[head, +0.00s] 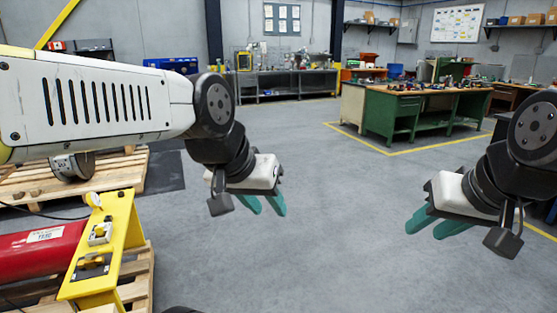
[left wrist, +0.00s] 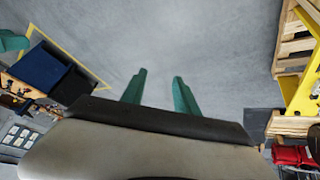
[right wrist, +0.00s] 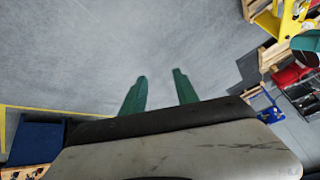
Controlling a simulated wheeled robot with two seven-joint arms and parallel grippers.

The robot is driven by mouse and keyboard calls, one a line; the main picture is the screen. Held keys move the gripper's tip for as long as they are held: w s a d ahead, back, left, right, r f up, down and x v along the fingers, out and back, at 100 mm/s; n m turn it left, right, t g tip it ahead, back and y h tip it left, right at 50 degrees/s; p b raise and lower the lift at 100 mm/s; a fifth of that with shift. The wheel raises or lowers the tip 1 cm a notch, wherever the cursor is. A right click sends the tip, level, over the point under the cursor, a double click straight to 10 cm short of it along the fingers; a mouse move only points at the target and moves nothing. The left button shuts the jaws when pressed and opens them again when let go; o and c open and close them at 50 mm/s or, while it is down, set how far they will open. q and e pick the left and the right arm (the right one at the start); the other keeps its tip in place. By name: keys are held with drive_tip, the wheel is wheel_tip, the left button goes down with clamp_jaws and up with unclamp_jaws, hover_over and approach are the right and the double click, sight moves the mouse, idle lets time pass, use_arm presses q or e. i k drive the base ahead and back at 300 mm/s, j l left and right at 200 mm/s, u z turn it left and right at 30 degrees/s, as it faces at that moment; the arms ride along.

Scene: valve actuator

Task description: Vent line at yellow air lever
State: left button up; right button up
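A yellow stand (head: 127,215) on a wooden pallet at the lower left carries small fittings: a pale rounded part (head: 94,199), a white block (head: 100,234) and a dark device (head: 91,266). I cannot tell which of these is the air lever. The stand also shows at the right edge of the left wrist view (left wrist: 303,95). My left gripper (head: 264,205) is open and empty over bare floor, right of the stand and apart from it. My right gripper (head: 433,227) is open and empty, far to the right over the floor.
A red cylinder (head: 35,252) lies left of the stand. Another pallet (head: 125,172) behind it holds a round metal part (head: 72,166). A green workbench (head: 392,118) stands at the back right within yellow floor lines. The floor (head: 320,200) between my grippers is clear.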

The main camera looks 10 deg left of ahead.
sight(106, 249)
drive_tip(key=i+j+u, duration=0.15)
drive_tip(key=u, duration=0.35)
drive_tip(key=i+j+u, duration=0.1)
drive_tip(key=i+u, duration=0.15)
drive_tip(key=u, duration=0.2)
drive_tip(key=i+u, duration=0.25)
drive_tip(key=u, duration=0.25)
drive_tip(key=i+l+u, duration=0.1)
drive_tip(key=u, duration=0.35)
drive_tip(key=i+u, duration=0.45)
drive_tip(key=i, duration=0.3)
